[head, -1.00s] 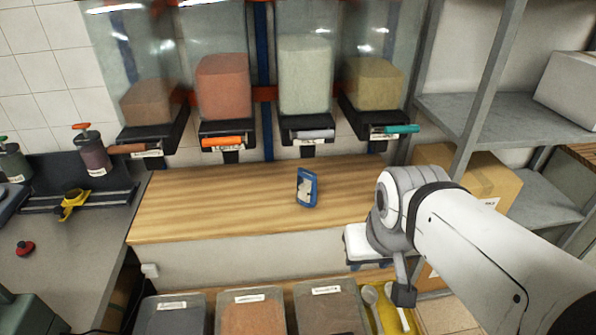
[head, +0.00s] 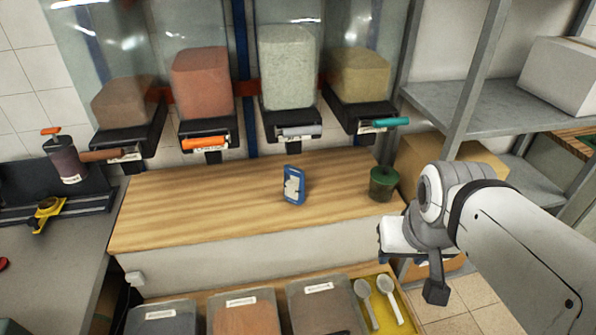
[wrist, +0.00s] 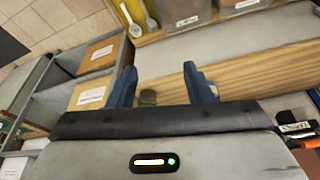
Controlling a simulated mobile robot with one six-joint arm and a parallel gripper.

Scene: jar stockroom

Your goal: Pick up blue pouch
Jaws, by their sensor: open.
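The blue pouch (head: 294,185) stands upright on the wooden counter (head: 200,204), with a pale label on its front. My gripper is at the end of the arm at right in the head view, mostly hidden behind the wrist, to the right of the pouch and apart from it. In the wrist view my gripper (wrist: 163,86) shows two blue fingers spread wide with nothing held between them. The pouch cannot be made out in the wrist view.
Several dispensers with coloured handles hang above the counter. Bins and a yellow tray with scoops (head: 388,298) lie below. A metal shelf (head: 490,112) stands at right. The counter left of the pouch is clear.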

